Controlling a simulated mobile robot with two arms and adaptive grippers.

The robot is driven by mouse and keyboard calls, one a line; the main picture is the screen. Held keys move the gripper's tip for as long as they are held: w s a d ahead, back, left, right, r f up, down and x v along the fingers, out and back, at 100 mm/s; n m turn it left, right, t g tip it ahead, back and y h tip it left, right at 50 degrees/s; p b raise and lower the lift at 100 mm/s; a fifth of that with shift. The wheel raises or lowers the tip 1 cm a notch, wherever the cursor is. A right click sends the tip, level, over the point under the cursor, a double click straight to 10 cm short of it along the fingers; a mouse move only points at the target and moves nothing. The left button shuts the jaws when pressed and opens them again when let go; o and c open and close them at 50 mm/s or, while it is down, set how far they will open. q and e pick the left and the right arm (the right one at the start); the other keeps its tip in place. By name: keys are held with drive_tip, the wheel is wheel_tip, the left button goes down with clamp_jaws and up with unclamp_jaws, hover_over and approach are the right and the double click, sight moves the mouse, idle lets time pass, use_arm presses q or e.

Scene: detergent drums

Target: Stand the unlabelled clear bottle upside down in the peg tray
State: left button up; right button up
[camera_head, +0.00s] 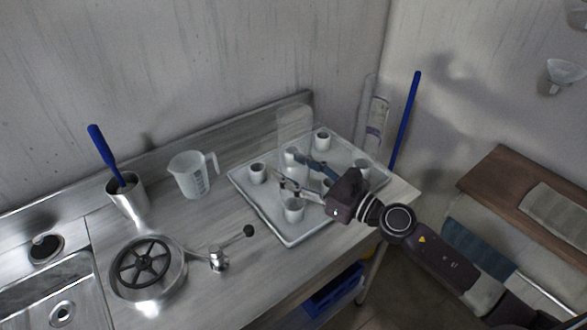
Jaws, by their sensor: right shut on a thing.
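My right gripper (288,168) reaches in from the right over the peg tray (256,214). It is shut on a faint, see-through bottle (295,124) with no label that I can see. The bottle's broad rounded end points up, above the back part of the tray. Its lower end is hard to make out among the fingers and pegs, so I cannot tell whether it touches the tray. The tray is pale and shallow, with several short white cup-like pegs (257,173). My left gripper is not in view.
Another clear bottle (376,116), with a label, stands behind the tray near a blue-handled stick (405,120). A measuring jug (188,176), a steel cup with a blue-handled brush (127,195), a round black-wheeled lid (144,263) and a sink (50,290) lie left.

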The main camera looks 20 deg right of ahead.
drive_tip(key=shift+f, duration=0.3)
drive_tip(key=shift+r, duration=0.1)
drive_tip(key=o, duration=1.2)
